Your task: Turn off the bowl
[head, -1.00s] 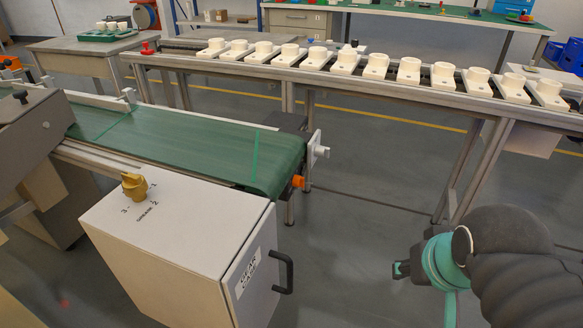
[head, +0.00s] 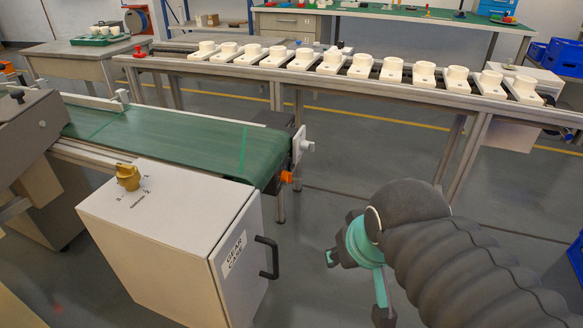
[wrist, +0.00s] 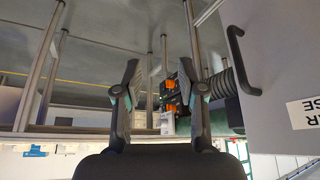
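No bowl can be made out for sure in either view. A yellow rotary knob (head: 128,176) stands on top of a white cabinet (head: 165,215) at the lower left of the head view. Small marks are printed around the knob; its setting is too small to tell. The cabinet door carries a "GEAR CASE" label (head: 233,254) and a dark handle (head: 267,258). My gripper (wrist: 159,75) is open and empty in the wrist view, its two fingers apart. In the head view, my arm's end is right of the cabinet, apart from it and the knob.
A green conveyor belt (head: 180,143) runs behind the cabinet, with an orange part (head: 286,177) at its end. A long rack (head: 430,95) bears several white cup-like fixtures. The cabinet door (wrist: 285,75) is at right in the wrist view. Floor (head: 330,180) is open between conveyor and rack.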

